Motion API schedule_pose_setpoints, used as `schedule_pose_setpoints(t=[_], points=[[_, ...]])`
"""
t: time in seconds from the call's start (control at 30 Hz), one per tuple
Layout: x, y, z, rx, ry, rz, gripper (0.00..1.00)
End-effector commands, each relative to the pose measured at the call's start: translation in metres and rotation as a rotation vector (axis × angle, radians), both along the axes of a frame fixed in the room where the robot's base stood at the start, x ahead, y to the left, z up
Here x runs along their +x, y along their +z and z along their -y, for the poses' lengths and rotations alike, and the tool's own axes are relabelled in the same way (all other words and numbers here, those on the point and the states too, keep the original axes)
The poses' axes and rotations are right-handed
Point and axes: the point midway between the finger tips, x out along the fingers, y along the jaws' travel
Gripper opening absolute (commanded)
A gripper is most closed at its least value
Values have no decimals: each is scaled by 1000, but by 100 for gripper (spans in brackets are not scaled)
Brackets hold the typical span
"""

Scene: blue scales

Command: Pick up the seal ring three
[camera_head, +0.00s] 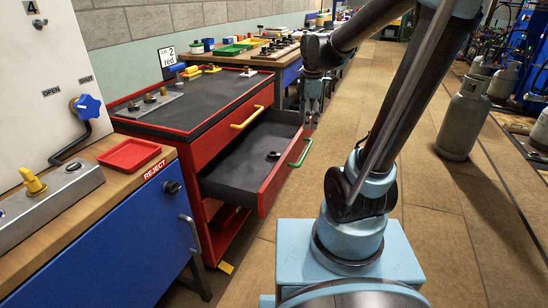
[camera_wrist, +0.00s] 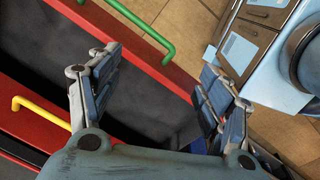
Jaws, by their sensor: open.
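A small dark ring (camera_head: 273,155), which could be the seal ring, lies on the floor of the open drawer (camera_head: 235,180) of the red cabinet. I cannot read any number on it. My gripper (camera_head: 312,106) points down above the drawer's far right end, higher than the ring and apart from it. In the wrist view my gripper (camera_wrist: 160,70) has its two fingers spread wide with nothing between them. The drawer's dark floor (camera_wrist: 140,90) shows below the fingers; I cannot make out the ring there.
The drawer front has a green handle (camera_head: 300,153); a yellow handle (camera_head: 248,118) is on the cabinet's upper front. A blue bench with a red tray (camera_head: 129,154) stands at left. Grey gas cylinders (camera_head: 464,118) stand at right.

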Motion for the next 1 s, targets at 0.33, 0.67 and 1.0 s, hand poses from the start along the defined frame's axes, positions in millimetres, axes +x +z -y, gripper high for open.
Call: schedule_pose_setpoints(t=[0.33,0.67,1.0], points=[[79,-17,-68,-41,625,-34,72],[124,-45,-121,-59,1068,-56,72],[132,-74,-130,-61,1151,-60,72]])
